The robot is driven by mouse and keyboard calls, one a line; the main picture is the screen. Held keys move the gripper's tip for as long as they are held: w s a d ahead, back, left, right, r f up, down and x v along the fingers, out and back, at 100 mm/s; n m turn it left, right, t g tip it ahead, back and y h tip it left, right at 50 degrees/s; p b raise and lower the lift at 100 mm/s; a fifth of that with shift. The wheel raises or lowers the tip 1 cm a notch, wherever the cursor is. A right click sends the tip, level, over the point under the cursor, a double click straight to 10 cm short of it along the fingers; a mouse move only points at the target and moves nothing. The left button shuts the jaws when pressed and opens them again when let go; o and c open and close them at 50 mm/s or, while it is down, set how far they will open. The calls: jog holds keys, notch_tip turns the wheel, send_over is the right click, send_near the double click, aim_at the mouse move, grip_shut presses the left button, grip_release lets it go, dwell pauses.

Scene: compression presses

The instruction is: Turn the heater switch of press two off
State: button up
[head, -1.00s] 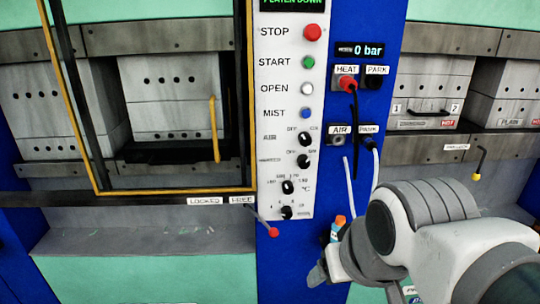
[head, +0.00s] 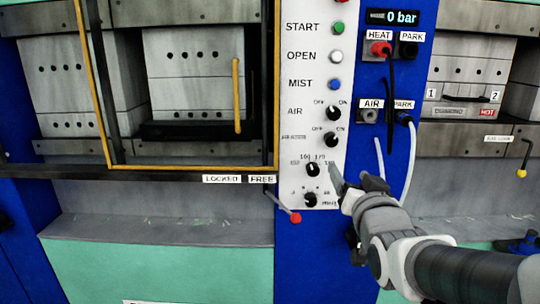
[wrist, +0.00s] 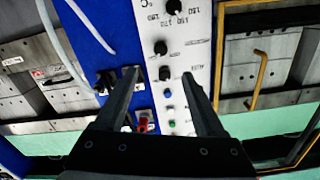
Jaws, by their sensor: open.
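The heater switch (head: 330,139) is a small black knob on the white control panel (head: 296,97), the second rotary switch down, below the air switch (head: 333,113). Both have OFF and ON marks; I cannot tell clearly which mark the heater knob points to. My gripper (head: 352,180) is open and empty, below and to the right of the heater switch, near the panel's right edge. In the wrist view, which looks upside down, the heater switch (wrist: 160,47) shows beyond and between the two spread fingers of my gripper (wrist: 160,75). They appear apart from it.
A temperature dial (head: 312,170) and another knob (head: 310,200) sit lower on the panel. Sockets with a red plug (head: 380,48) and cables hang on the blue column to the right. A red-tipped lever (head: 295,217) sticks out at lower left. A yellow-framed guard (head: 277,80) stands left.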

send_near(332, 142)
jog(key=w, duration=0.9)
jog(key=shift+w+d+f, duration=0.2)
jog(key=shift+d, duration=0.05)
grip_shut()
dwell(0.3)
